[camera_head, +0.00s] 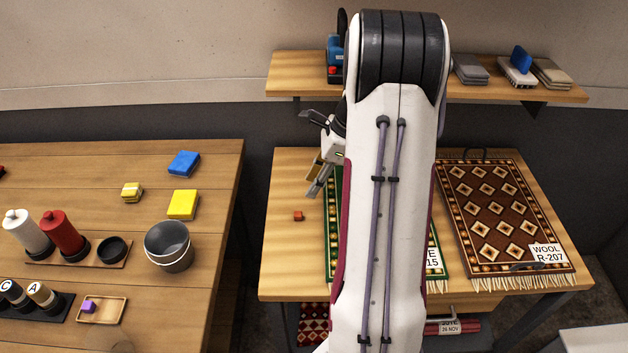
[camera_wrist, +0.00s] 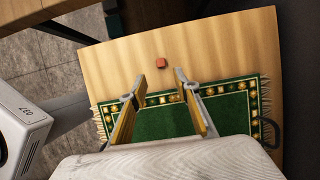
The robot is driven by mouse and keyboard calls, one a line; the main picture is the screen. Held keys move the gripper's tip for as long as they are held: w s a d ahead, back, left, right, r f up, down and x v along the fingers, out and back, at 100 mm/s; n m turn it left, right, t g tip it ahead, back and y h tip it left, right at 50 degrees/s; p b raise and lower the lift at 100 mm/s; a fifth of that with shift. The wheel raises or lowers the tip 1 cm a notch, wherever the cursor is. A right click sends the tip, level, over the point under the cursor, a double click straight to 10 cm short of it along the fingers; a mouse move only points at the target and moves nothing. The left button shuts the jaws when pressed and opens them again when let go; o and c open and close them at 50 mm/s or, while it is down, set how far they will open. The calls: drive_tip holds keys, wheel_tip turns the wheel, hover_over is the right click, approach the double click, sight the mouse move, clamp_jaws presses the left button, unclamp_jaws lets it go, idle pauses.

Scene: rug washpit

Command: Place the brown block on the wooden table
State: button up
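A small reddish-brown block (camera_head: 298,216) rests on the bare left part of the wooden table (camera_head: 285,255) that holds the rugs. In the wrist view the block (camera_wrist: 161,63) sits on the bare wood (camera_wrist: 215,45), just beyond my fingertips and roughly centred between them. My gripper (camera_head: 316,183) is above the table, up and to the right of the block in the head view. In the wrist view my gripper (camera_wrist: 160,77) has its fingers apart with nothing between them. My arm hides part of the table.
A green rug (camera_head: 333,240) and a brown rug (camera_head: 490,215) lie on the table. A shelf (camera_head: 285,75) hangs behind.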

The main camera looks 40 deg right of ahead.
drive_tip(key=shift+r, duration=0.1)
drive_tip(key=s+a+r+n+h, duration=0.1)
drive_tip(key=s+a+r+n, duration=0.1)
drive_tip(key=a+r+n, duration=0.6)
drive_tip(key=s+a+r+n+h, duration=0.1)
drive_tip(key=a+r+n, duration=0.4)
drive_tip(key=a, duration=0.6)
drive_tip(key=s+a+r+n+t, duration=0.1)
drive_tip(key=s+a+r+n, duration=0.1)
drive_tip(key=s+a+n, duration=0.4)
drive_tip(key=s+a+r+n+t+h, duration=0.1)
drive_tip(key=s+a+r+n, duration=0.2)
drive_tip(key=s+a+n, duration=0.3)
drive_tip(key=s+n, duration=0.2)
drive_tip(key=shift+s+a, duration=0.15)
drive_tip(key=shift+s, duration=0.25)
